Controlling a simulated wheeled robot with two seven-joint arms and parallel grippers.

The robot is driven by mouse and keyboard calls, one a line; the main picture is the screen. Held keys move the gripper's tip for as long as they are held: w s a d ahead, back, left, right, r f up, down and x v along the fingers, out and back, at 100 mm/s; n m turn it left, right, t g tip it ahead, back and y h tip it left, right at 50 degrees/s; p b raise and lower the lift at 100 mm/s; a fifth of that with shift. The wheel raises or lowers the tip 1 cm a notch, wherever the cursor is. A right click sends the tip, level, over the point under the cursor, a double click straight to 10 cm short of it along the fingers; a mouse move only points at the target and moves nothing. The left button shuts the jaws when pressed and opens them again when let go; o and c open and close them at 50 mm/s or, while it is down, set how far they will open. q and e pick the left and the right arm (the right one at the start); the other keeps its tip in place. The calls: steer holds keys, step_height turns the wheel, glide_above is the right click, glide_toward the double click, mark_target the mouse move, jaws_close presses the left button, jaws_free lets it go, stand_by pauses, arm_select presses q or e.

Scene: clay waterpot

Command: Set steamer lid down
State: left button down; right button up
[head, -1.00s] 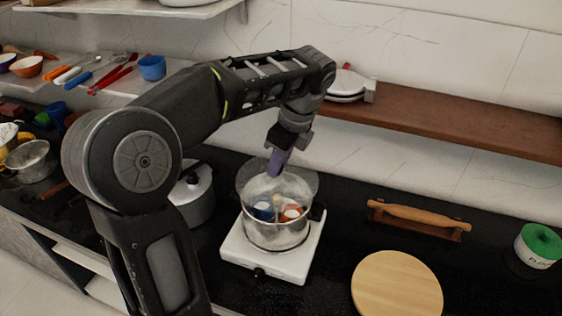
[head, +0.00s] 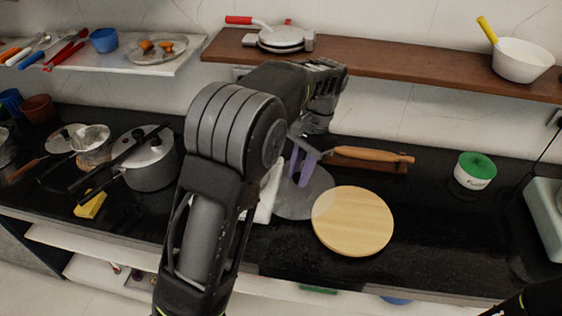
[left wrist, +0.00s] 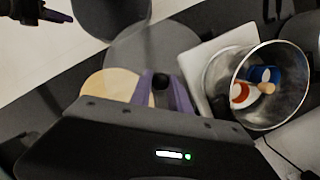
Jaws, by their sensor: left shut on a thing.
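My left gripper (head: 301,166), with purple fingers, is shut on the knob of the clear steamer lid (head: 298,200). In the left wrist view the fingers (left wrist: 161,92) close around the dark knob, and the lid (left wrist: 165,45) spreads out as a grey see-through disc. The lid is between the white burner (head: 266,200) and the round wooden board (head: 352,222), overlapping the board's left edge in the head view. I cannot tell whether it touches the counter. The pot (left wrist: 257,85) is uncovered, with red-white and blue things inside. My right gripper (left wrist: 50,14) shows partly at the upper left.
A rolling pin (head: 370,155) on its stand lies behind the board. A green-lidded canister (head: 475,170) stands to the right. A pressure cooker (head: 152,163) stands left of my arm. Black counter is bare right of the board. A brown shelf (head: 390,65) runs above.

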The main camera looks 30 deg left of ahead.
mark_target(317, 183)
arm_select(q)
steer(key=shift+w+d+f+n, duration=0.35)
steer(key=shift+d+f+n, duration=0.35)
steer(key=shift+d, duration=0.1)
steer(key=d+f+n, duration=0.1)
steer(key=w+d+f+n+h+b, duration=0.1)
steer(key=f, duration=0.1)
steer(key=shift+d+f, duration=0.15)
steer(key=shift+d, duration=0.1)
step_height(317, 183, down, 3)
steer(key=b, duration=0.3)
steer(key=shift+w+n, duration=0.1)
steer(key=shift+n, duration=0.2)
steer(key=shift+d+r, duration=0.1)
steer(key=shift+r, duration=0.15)
